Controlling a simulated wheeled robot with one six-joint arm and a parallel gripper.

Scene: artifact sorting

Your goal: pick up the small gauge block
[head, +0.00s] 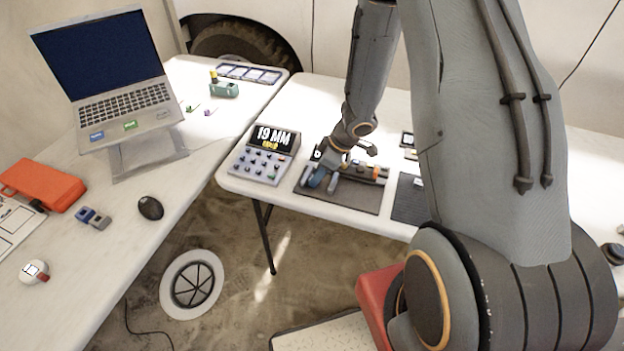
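My arm reaches down over the dark mat (345,201) on the far table, and my gripper (321,180) is low over the mat's left part. A blue and grey shape shows at the gripper, but it is too small to tell fingers from a held object. Next to it on the right lies a dark holder with orange parts (376,171). I cannot pick out the small gauge block with certainty; it may be hidden by the gripper or among the small items on the mat.
A keypad device (262,165) reading "19 MM" stands left of the mat. A second dark mat (409,205) lies to the right, partly behind my arm. The left table holds a laptop (122,107), a mouse (150,208) and an orange case (42,184).

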